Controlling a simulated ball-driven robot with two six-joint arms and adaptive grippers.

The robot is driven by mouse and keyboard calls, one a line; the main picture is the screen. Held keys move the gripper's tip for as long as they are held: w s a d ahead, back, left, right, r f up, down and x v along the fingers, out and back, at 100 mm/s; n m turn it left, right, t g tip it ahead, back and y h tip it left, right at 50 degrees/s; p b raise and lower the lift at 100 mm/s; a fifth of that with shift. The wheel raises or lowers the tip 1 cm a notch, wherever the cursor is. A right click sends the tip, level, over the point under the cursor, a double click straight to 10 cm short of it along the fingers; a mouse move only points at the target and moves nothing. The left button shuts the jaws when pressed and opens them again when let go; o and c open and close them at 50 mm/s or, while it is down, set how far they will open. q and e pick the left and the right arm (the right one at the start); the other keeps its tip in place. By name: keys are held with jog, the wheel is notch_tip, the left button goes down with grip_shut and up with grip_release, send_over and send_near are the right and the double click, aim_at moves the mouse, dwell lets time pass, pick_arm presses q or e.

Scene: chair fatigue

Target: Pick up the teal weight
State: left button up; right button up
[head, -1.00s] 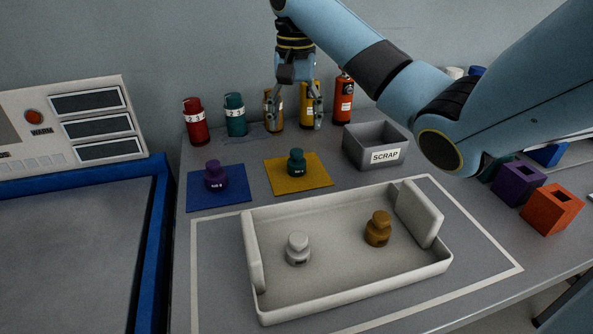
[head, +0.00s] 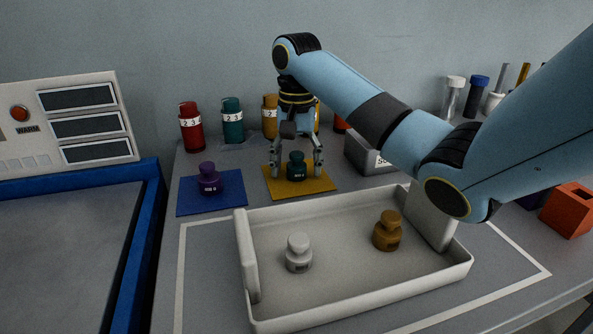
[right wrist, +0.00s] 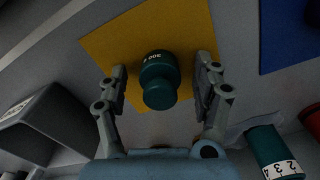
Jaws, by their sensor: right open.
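The teal weight (head: 297,168) stands upright on the yellow mat (head: 318,185) behind the white tray. My right gripper (head: 297,170) is open, pointing down, with one finger on each side of the teal weight. In the right wrist view the teal weight (right wrist: 159,78) sits between the open fingers of the gripper (right wrist: 163,85), with a visible gap on both sides. The yellow mat (right wrist: 110,50) lies under it. My left gripper is not in view.
A purple weight (head: 207,180) stands on a blue mat (head: 225,203) to the left. The white tray (head: 350,312) in front holds a light grey weight (head: 298,253) and a brown weight (head: 387,230). A grey scrap bin (head: 362,155) is at the right; numbered cylinders (head: 232,122) stand behind.

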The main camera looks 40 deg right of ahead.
jog(key=shift+c, duration=0.3)
grip_shut()
jog(key=shift+r, duration=0.1)
jog(key=shift+r, duration=0.1)
